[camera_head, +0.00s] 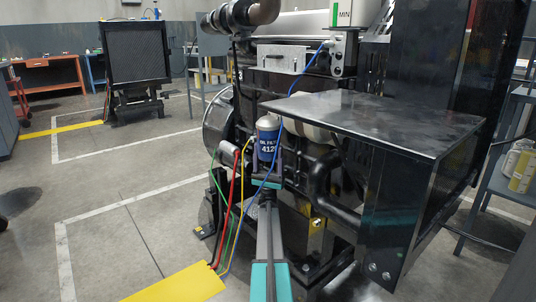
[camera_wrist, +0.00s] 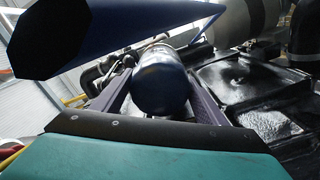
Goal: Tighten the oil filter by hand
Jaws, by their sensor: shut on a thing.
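The oil filter (camera_head: 267,139) is a dark blue can with a pale domed top and white lettering, upright on the side of the diesel engine (camera_head: 300,88). My gripper (camera_head: 265,160) reaches up to it from below and is shut on its lower part. In the wrist view the filter (camera_wrist: 161,82) sits between the two purple-grey fingers of my gripper (camera_wrist: 165,100), one on each side. The filter's joint with the engine is hidden.
A black metal shelf (camera_head: 390,122) juts out just right of the filter. Red, yellow, green and blue cables (camera_head: 235,205) hang close to my arm on the left. A yellow plate (camera_head: 180,284) lies at the front. Open floor (camera_head: 110,220) lies to the left.

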